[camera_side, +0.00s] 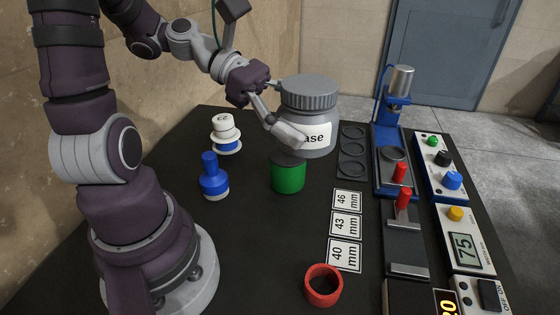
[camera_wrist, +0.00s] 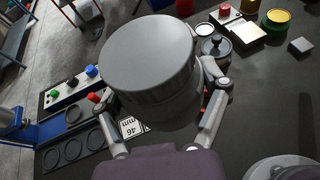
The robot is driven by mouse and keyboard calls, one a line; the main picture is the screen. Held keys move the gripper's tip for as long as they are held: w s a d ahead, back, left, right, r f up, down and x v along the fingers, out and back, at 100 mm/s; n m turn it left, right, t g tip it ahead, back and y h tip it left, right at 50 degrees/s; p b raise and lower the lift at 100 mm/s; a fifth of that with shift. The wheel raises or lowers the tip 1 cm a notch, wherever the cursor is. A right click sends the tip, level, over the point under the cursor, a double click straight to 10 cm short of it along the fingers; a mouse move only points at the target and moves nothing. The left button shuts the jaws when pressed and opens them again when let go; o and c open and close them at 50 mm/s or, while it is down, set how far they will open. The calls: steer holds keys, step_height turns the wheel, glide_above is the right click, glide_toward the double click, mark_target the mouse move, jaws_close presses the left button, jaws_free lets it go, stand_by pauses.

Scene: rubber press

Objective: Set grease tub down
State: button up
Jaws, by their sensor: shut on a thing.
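The grease tub (camera_side: 310,128) is a pale grey jar with a ribbed dark grey lid and a white label, of which "ase" can be read. My gripper (camera_side: 292,132) is shut on its sides and holds it upright above the black table. In the wrist view the tub's lid (camera_wrist: 148,52) fills the middle, with a finger of my gripper (camera_wrist: 158,105) on either side. The tub hides part of the table behind it.
Size cards (camera_side: 346,225) lie right of the green cylinder, with a red ring (camera_side: 323,286) in front. A dark tray with round recesses (camera_side: 353,152) and a blue press (camera_side: 391,130) stand right.

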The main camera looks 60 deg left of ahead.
steer(key=w+a+n+t+y, duration=0.2)
steer(key=w+a+n+y, duration=0.25)
steer(key=a, duration=0.45)
steer(key=w+a+n+t+y, duration=0.2)
steer(key=w+a+n+y, duration=0.25)
steer(key=a, duration=0.45)
steer(key=w+a+n+t+y, duration=0.2)
steer(key=w+a+n+y, duration=0.25)
steer(key=a, duration=0.45)
steer(key=f, duration=2.1)
steer(key=shift+w+d, duration=0.1)
steer(key=shift+w, duration=0.15)
steer(key=shift+f, duration=0.15)
steer(key=o, duration=1.2)
steer(key=v, duration=1.2)
steer(key=shift+s, duration=0.1)
